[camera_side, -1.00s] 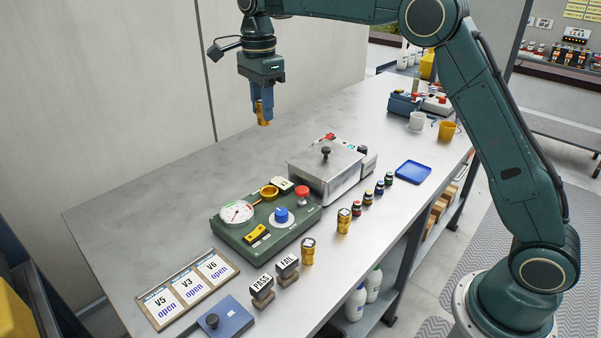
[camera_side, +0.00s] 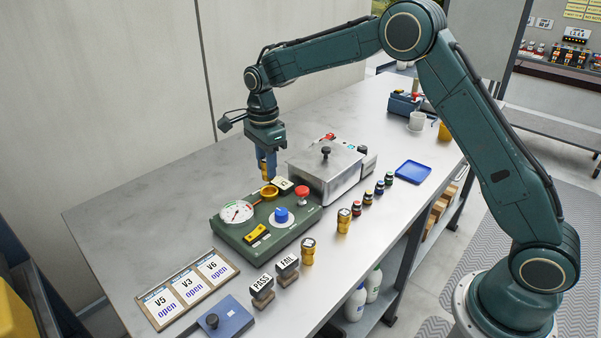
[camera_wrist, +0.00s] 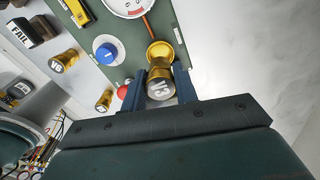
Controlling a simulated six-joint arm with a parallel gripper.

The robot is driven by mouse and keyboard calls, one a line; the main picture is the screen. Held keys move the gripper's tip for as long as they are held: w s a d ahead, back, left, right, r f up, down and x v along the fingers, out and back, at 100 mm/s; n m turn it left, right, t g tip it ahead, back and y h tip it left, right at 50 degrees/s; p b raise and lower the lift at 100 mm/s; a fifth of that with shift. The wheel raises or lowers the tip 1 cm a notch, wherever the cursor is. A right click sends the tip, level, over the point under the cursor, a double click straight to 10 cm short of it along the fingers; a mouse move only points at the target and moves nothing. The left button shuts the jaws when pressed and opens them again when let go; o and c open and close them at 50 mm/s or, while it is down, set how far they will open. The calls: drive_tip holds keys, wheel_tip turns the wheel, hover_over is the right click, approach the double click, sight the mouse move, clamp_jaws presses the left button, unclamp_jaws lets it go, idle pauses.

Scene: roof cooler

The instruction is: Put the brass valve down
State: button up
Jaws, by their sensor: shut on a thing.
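My gripper (camera_side: 266,168) is shut on a brass valve, whose top with the mark V3 shows between the blue fingers in the wrist view (camera_wrist: 160,88). The valve hangs above the back edge of the green test block (camera_side: 231,230). A brass ring seat (camera_side: 269,192) on the block is right below the valve in the side view. In the wrist view the seat (camera_wrist: 160,52) shows just beyond the valve. I cannot tell whether the valve touches the seat. Two other brass valves stand on the bench, one by the stamps (camera_side: 307,252) and one farther right (camera_side: 344,220).
The block carries a gauge (camera_side: 236,212), a blue knob (camera_side: 281,215) and a red button (camera_side: 302,192). A lidded metal box (camera_side: 325,172) stands close at the right. PASS and FAIL stamps (camera_side: 287,266) are in front. The bench at the left is clear.

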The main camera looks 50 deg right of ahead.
sight(268, 180)
drive_tip(key=shift+f, duration=0.15)
drive_tip(key=shift+f, duration=2)
drive_tip(key=shift+f, duration=0.3)
drive_tip(key=o, duration=1.1)
drive_tip(key=shift+c, duration=0.2)
wheel_tip(268, 180, up, 12)
drive_tip(key=shift+f, duration=0.2)
drive_tip(key=shift+r, duration=0.55)
